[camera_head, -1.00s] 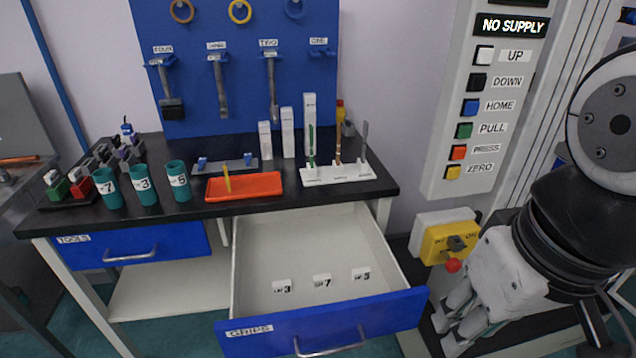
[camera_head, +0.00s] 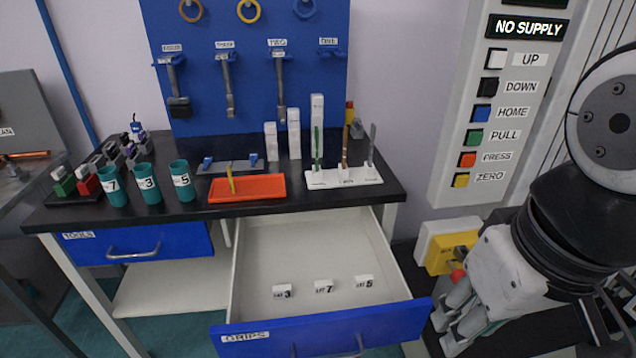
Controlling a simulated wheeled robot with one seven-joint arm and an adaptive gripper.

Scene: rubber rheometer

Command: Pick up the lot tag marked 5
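The lot tag marked 5 (camera_head: 364,282) is a small white tag standing in the open drawer (camera_head: 250,262), at the right of a row of tags. The tag marked 7 (camera_head: 324,287) is in the middle and the tag marked 3 (camera_head: 282,291) is at the left. My gripper (camera_head: 449,325) hangs at the lower right, outside the drawer and to the right of its blue front. Its fingers point down and look apart, with nothing seen between them.
On the black bench (camera_head: 300,203) stand teal cups marked 7 (camera_head: 112,187), 3 (camera_head: 148,184) and 5 (camera_head: 181,181), an orange tray (camera_head: 262,187) and a white rack (camera_head: 345,180). A control panel (camera_head: 490,130) and yellow switch box (camera_head: 440,256) stand right of the drawer.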

